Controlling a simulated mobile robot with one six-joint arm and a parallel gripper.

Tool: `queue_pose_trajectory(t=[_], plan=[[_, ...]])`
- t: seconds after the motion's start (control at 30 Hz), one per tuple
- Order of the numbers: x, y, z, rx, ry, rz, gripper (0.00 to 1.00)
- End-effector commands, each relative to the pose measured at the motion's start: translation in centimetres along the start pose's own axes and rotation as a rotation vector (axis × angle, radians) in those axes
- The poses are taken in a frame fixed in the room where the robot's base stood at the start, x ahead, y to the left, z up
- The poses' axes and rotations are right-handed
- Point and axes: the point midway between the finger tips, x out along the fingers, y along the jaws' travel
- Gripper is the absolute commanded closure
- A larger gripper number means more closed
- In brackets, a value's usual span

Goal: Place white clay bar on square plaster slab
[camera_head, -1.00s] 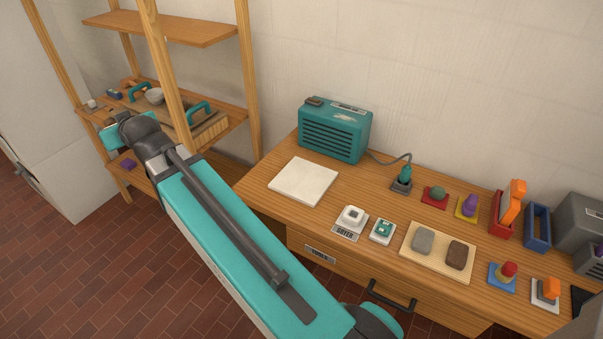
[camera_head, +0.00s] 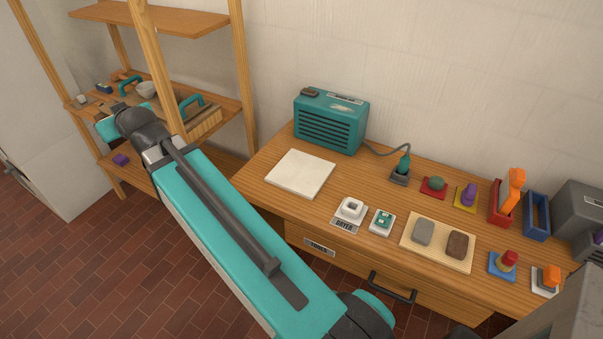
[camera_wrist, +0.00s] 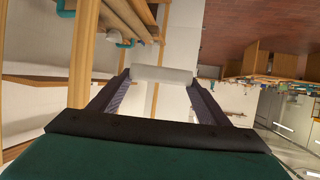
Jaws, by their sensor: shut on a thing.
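The white clay bar (camera_wrist: 165,76) is held crosswise between the two dark fingers of my gripper (camera_wrist: 163,82) in the wrist view. My gripper is shut on it, and the bar is in the air, apart from any surface. In the head view my arm reaches toward the shelf at the left, and I cannot make out the fingers behind my wrist there. The square plaster slab (camera_head: 300,173) is a flat pale plate on the left part of the workbench. Its top is bare, and my gripper is well away from it.
A teal dryer box (camera_head: 330,120) stands behind the slab. The workbench (camera_head: 265,185) also bears a DRYER switch (camera_head: 351,209), a board (camera_head: 437,262) with two dark bars, and several coloured tools. A wooden shelf (camera_head: 215,95) with tools stands at the left.

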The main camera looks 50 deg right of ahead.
Motion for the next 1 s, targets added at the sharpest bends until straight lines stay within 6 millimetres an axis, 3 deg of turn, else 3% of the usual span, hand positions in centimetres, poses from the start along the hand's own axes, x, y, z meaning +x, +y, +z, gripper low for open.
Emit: queue_pose_trajectory(t=[0.57, 1.0], plan=[[0.1, 14.4, 10.5, 0.022, -0.008, 0.047, 0.58], [-1.9, 23.7, 17.5, 0.014, -0.025, 0.011, 0.58]])
